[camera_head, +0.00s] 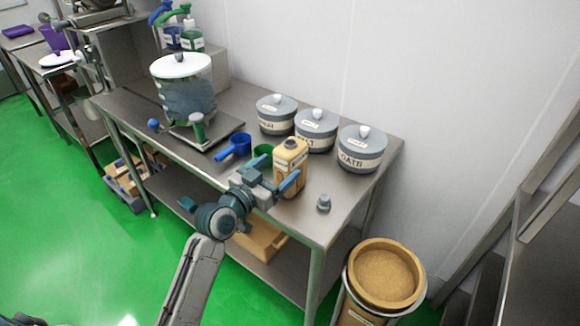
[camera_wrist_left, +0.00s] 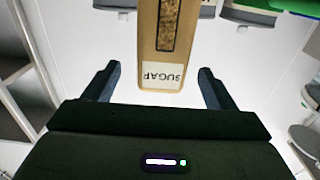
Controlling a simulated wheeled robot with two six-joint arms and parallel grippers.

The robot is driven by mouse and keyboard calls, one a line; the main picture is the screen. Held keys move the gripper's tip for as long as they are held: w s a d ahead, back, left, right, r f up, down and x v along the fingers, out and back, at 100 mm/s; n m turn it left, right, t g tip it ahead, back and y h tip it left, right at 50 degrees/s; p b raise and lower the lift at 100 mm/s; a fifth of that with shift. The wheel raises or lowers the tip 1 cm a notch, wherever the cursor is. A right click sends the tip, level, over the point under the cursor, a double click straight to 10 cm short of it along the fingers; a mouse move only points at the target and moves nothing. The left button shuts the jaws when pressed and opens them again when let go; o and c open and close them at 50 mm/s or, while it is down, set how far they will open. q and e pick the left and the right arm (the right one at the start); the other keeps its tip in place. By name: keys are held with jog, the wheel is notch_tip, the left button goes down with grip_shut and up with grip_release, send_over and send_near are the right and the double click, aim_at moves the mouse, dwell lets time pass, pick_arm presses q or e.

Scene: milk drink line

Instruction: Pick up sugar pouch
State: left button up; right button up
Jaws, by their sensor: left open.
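The sugar pouch (camera_head: 291,160) is a tan upright container with a dark round top, standing near the front of the steel table. In the left wrist view the sugar pouch (camera_wrist_left: 168,40) shows a dark granular window and a white label reading SUGAR, upside down. My left gripper (camera_head: 270,176) is open in front of the pouch, its blue fingers pointing at it. In the wrist view the labelled end lies between the two spread fingers (camera_wrist_left: 158,72), with a gap on each side. My right gripper is not in view.
A green cup (camera_head: 262,150) and a blue scoop (camera_head: 236,146) stand left of the pouch. Lidded grey pots, including one marked OATS (camera_head: 361,152), stand behind. A small grey piece (camera_head: 323,204) is at right. A large lidded vessel (camera_head: 184,90) stands farther left.

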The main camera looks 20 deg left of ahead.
aim_at(290, 155)
pick_arm(q)
jog(key=shift+x, duration=0.8)
jog(key=p+x, duration=0.2)
jog(key=x, duration=0.2)
jog(key=shift+w+r, duration=0.2)
jog(key=shift+w+f, duration=0.1)
jog(key=shift+w, duration=0.2)
jog(key=shift+s, duration=0.1)
jog(key=shift+c, duration=0.5)
jog(key=c, duration=1.4)
